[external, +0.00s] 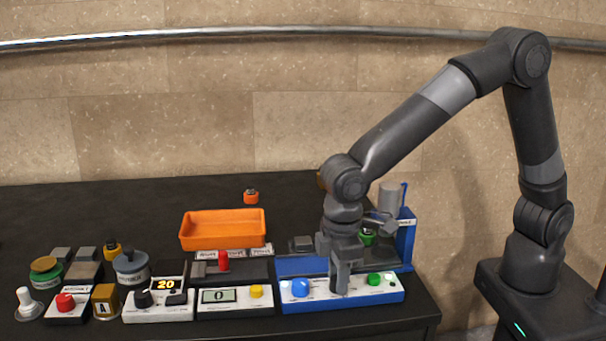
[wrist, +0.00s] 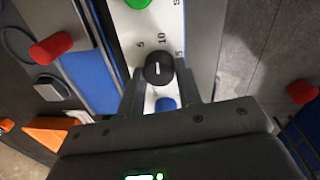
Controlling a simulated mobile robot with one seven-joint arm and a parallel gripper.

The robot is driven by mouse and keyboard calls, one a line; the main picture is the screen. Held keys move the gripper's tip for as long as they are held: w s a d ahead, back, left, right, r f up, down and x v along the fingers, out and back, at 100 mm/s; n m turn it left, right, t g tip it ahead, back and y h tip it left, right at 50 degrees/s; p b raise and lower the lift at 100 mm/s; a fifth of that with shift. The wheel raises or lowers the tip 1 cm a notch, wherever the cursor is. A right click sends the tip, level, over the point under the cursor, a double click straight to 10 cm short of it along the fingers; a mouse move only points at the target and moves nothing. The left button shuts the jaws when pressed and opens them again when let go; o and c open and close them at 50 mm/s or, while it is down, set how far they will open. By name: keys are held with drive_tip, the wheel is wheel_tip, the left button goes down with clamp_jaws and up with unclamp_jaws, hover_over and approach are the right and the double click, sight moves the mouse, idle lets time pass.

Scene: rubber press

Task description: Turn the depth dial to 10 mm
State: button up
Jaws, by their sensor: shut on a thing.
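The depth dial (wrist: 158,68) is a round black knob with a short white mark, on a white panel (wrist: 160,20) printed with 5, 10 and 15 around it. In the wrist view the 10 is above the dial; I cannot tell exactly which number the mark points to. My gripper (wrist: 160,84) has one finger on each side of the dial and is shut on it. In the external view my gripper (external: 340,284) points down at the blue-and-white press panel (external: 320,302), and its fingers hide the dial.
A blue knob (external: 300,287) is left of my fingers and a green button (external: 374,279) is right, both close. The blue press (external: 405,240) stands behind. An orange tray (external: 222,243) and a display box (external: 219,296) are to the left.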

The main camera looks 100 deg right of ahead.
drive_tip(key=shift+w+m, duration=0.1)
drive_tip(key=shift+m, duration=1)
drive_tip(key=o, duration=1)
drive_tip(key=shift+c, duration=0.2)
wheel_tip(320, 180, up, 11)
drive_tip(key=shift+a, duration=0.3)
